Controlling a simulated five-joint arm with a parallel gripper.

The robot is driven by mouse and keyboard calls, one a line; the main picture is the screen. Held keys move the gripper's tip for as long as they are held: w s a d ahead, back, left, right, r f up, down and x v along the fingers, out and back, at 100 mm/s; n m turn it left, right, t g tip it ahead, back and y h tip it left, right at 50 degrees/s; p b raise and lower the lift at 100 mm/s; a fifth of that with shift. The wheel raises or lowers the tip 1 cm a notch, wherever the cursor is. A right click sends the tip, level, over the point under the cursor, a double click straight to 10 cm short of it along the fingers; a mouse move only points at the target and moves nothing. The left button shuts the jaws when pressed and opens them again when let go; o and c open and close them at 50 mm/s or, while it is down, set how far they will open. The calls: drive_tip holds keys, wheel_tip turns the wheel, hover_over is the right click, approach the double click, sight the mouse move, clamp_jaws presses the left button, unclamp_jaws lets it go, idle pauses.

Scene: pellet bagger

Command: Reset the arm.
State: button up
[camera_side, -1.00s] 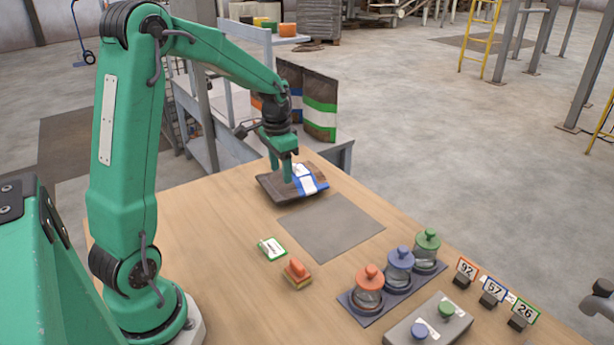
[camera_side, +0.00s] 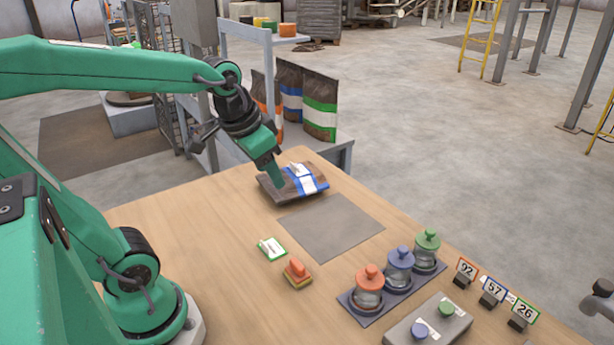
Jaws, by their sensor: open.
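My gripper (camera_side: 274,172) is at the back of the wooden table (camera_side: 190,235), tilted and pointing down to the right. Its tip overlaps the left part of a dark bag (camera_side: 275,188) with a blue and white band, which lies flat on the table. I cannot tell from this view whether the tip touches the bag. The jaws are open, though the gap between the fingers is hard to see. My forearm reaches in from the left edge of the picture.
A grey mat (camera_side: 332,227) lies bare in the middle. A green-edged card (camera_side: 271,248) and an orange-topped block (camera_side: 297,272) lie in front. Lidded jars (camera_side: 368,290), a button box (camera_side: 428,318) and number signs (camera_side: 491,291) stand at right. Upright bags (camera_side: 320,106) stand on a shelf behind.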

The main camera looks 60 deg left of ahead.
drive_tip(key=s+d+t, duration=0.1)
drive_tip(key=s+d, duration=0.2)
drive_tip(key=s, duration=0.2)
drive_tip(key=shift+s+d+h, duration=0.15)
drive_tip(key=shift+s+h, duration=0.05)
drive_tip(key=shift+h, duration=0.1)
drive_tip(key=shift+w+r, duration=0.15)
drive_tip(key=c, duration=0.9)
drive_tip(key=shift+w+r+n, duration=0.1)
drive_tip(key=shift+w+n, duration=0.1)
drive_tip(key=shift+n, duration=0.1)
clamp_jaws()
drive_tip(key=w+a+f+n+g, duration=0.1)
drive_tip(key=w+a+n, duration=0.2)
drive_tip(key=w+n, duration=0.35)
drive_tip(key=w+a+f+n+g, duration=0.1)
drive_tip(key=w+a+n+g, duration=0.2)
drive_tip(key=w, duration=0.6)
drive_tip(key=w+a+f+n+g, duration=0.1)
drive_tip(key=w+a+f+n, duration=0.6)
drive_tip(key=f, duration=0.5)
drive_tip(key=w+n, duration=0.2)
drive_tip(key=w, duration=0.1)
drive_tip(key=shift+w+a, duration=0.3)
drive_tip(key=shift+a, duration=0.1)
